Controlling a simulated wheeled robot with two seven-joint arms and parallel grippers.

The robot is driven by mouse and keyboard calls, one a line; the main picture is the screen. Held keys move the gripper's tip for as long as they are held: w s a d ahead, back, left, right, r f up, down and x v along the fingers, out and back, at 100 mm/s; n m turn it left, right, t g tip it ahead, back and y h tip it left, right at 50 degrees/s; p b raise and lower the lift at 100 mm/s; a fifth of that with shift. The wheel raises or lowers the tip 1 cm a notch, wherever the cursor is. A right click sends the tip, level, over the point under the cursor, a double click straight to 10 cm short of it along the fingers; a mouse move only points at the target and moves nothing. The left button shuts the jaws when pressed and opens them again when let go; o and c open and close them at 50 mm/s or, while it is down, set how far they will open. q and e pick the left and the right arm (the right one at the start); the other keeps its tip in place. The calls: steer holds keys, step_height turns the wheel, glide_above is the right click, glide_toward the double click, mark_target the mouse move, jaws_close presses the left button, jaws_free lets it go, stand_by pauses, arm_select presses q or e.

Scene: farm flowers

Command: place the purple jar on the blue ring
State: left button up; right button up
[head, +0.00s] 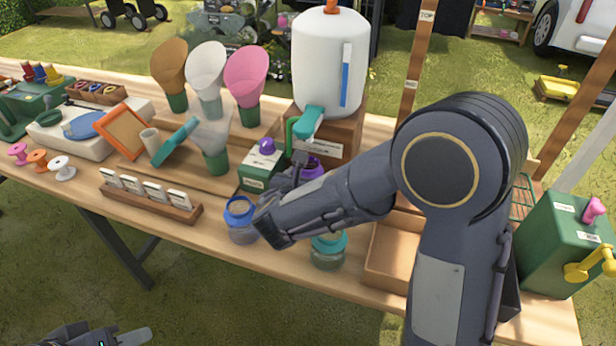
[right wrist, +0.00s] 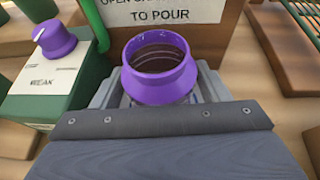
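The purple jar (head: 313,169) stands near the wooden dispenser stand in the head view, partly hidden by my right arm. In the right wrist view, the purple jar (right wrist: 160,72) shows its wide open mouth and sits upright between grey finger parts; its lower body is hidden. My right gripper (head: 297,170) is at the jar, but whether its fingers press on it is not clear. A blue ring (head: 240,208) shows as a collar around a clear jar left of my right forearm. My left gripper (head: 110,338) is only partly in view at the bottom left, away from the table.
A green box with a purple knob (head: 262,160) is close left of the purple jar. A white dispenser (head: 328,62) stands behind. A teal-rimmed jar (head: 328,250) and an open wooden tray (head: 390,252) are in front and right. A card rack (head: 150,200) is left.

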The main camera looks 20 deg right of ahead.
steer(key=shift+o, duration=0.9)
steer(key=shift+r, duration=0.25)
steer(key=p+v, duration=0.1)
steer(key=v, duration=1.1)
steer(key=shift+f, duration=0.1)
